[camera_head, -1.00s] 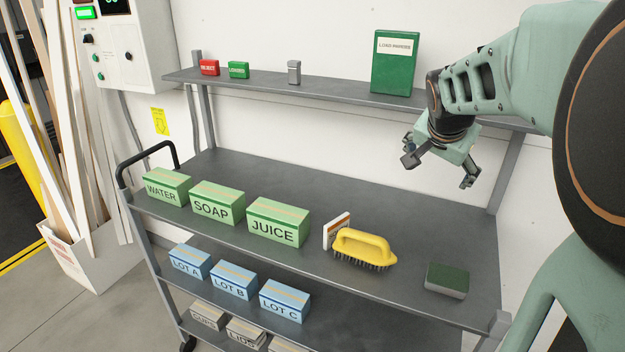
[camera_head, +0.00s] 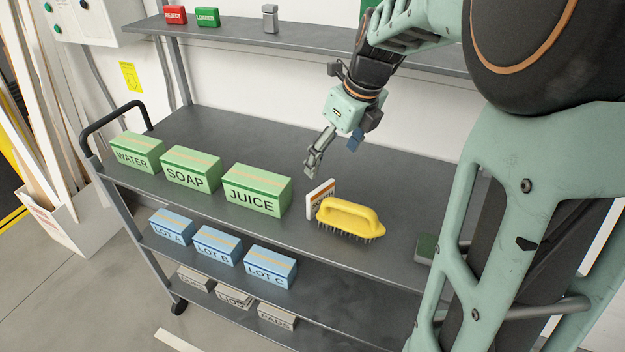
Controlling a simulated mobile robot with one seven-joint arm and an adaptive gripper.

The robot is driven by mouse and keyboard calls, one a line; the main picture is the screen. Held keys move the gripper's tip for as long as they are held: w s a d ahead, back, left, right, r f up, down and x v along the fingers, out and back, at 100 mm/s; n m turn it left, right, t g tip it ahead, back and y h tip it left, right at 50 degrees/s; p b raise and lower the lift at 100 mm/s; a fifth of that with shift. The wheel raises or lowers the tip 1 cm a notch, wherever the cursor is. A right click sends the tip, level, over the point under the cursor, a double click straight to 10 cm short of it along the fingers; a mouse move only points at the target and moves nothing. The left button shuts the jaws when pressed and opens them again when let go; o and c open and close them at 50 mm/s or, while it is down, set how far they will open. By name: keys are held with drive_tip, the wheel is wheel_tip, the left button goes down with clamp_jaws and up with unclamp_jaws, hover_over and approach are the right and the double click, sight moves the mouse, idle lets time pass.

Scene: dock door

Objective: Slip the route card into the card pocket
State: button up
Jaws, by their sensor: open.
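A small white card with an orange band and dark lettering (camera_head: 318,198) stands upright on the cart's top deck, partly hidden behind a yellow brush (camera_head: 350,217). It looks like the route card, but its lettering is too small to read surely. My gripper (camera_head: 332,160) is open and empty, pointing down just above and behind the card, apart from it. I cannot make out a card pocket for sure in this view.
Green boxes marked WATER (camera_head: 136,152), SOAP (camera_head: 190,168) and JUICE (camera_head: 256,188) stand left on the deck (camera_head: 225,130). Blue lot boxes (camera_head: 217,245) sit below. A green pad (camera_head: 426,248) lies right, partly behind my arm. The deck behind the boxes is clear.

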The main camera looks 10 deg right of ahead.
sight(321, 187)
drive_tip(key=x, duration=0.9)
drive_tip(key=shift+s+a+f+p, duration=0.15)
drive_tip(key=shift+f+p, duration=0.2)
drive_tip(key=shift+f, duration=0.1)
drive_tip(key=c, duration=1.2)
drive_tip(key=shift+c, duration=0.2)
drive_tip(key=shift+r, duration=0.15)
wheel_tip(321, 187, up, 10)
drive_tip(key=n+g+h+p, duration=0.1)
drive_tip(key=n+g, duration=0.5)
drive_tip(key=n, duration=1.9)
drive_tip(key=shift+f+n+p, duration=0.2)
drive_tip(key=shift+n+p, duration=0.2)
drive_tip(key=shift+p, duration=0.25)
